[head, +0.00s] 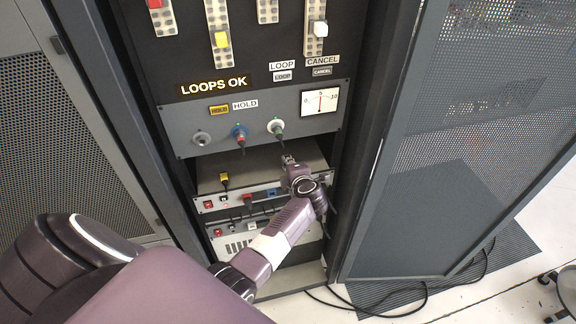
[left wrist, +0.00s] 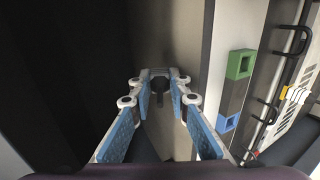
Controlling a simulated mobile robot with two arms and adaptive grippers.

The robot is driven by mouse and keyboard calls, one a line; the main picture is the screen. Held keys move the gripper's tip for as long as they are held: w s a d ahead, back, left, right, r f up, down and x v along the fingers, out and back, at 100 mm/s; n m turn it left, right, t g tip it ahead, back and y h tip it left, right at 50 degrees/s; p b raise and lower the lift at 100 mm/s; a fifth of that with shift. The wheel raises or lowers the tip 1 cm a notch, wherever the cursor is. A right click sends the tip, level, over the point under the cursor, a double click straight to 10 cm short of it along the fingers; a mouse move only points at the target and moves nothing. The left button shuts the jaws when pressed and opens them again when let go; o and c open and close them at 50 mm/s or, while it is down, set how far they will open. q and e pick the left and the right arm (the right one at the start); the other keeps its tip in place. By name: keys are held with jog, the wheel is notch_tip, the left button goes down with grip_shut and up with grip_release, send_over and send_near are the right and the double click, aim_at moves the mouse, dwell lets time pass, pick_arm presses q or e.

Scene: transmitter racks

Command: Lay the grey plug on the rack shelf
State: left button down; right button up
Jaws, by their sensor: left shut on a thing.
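My left gripper (head: 288,160) reaches in from below and is over the right part of the rack shelf (head: 255,168), the dark flat top in the rack opening. It also shows in the left wrist view (left wrist: 160,84), where its blue-padded fingers narrow around a small dark thing. That thing looks like the grey plug (left wrist: 159,86); its outline is dim, and I cannot tell whether it touches the shelf. In the head view the gripper mostly hides it. My right gripper is not in view.
A yellow plug (head: 223,178) is at the shelf's left front. An open mesh door (head: 430,200) stands right.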

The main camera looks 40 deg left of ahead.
pick_arm(q)
jog(key=c, duration=1.7)
grip_release()
jog(key=shift+c, duration=0.2)
jog(key=shift+s, duration=0.1)
